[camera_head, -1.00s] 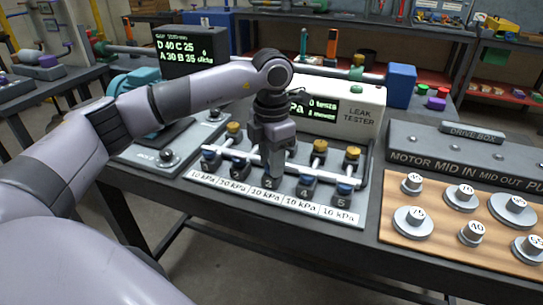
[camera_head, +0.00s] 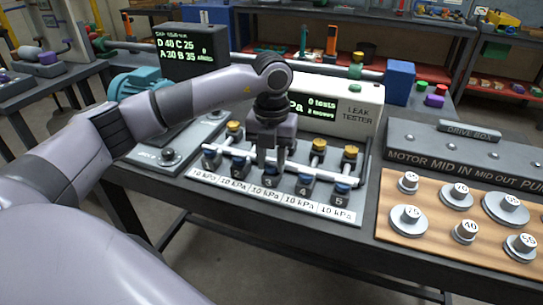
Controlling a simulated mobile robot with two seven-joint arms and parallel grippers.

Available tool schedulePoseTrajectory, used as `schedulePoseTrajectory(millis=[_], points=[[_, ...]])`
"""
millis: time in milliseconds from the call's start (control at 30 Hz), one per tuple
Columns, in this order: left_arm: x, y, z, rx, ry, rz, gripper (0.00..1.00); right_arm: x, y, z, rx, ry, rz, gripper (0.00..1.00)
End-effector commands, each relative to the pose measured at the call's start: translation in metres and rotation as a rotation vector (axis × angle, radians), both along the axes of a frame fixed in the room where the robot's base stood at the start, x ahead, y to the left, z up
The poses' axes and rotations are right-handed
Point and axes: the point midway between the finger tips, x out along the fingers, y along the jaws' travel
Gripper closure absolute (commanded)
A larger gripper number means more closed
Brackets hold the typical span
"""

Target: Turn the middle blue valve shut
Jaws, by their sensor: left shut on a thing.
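The leak tester board (camera_head: 208,179) carries a row of several numbered blue valves along its front. The end valves, such as valve 1 (camera_head: 211,156), valve 4 (camera_head: 305,183) and valve 5 (camera_head: 341,190), are in plain view. My left gripper (camera_head: 271,168) points straight down at the middle of the row. Its two fingers show side by side and are shut on the middle blue valve, which they mostly hide. I cannot read how far that valve is turned. My right gripper is out of view.
Yellow knobs (camera_head: 234,128) stand behind a white pipe (camera_head: 318,173) on the board. The leak tester box (camera_head: 357,115) is just behind. A wooden tray of metal weights (camera_head: 393,236) lies to the right. A teal motor (camera_head: 137,84) is on the left.

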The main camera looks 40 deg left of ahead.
Motion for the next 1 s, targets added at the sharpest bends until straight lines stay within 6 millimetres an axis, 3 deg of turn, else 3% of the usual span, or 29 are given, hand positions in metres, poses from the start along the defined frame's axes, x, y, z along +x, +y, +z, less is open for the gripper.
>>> schedulePoseTrajectory(millis=[700,733,800,1000], points=[[0.0013,0.0006,0.0016,0.000,-0.005,0.078,0.97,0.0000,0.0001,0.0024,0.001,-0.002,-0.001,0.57],[0.0013,0.0006,0.0016,0.000,-0.005,0.078,0.60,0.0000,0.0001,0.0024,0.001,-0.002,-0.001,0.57],[0.0012,0.0006,0.0014,0.000,-0.005,0.078,0.41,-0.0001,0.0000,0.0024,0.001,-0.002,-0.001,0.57],[0.0006,0.0003,0.0008,0.000,-0.003,0.076,0.41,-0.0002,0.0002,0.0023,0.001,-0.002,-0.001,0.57]])
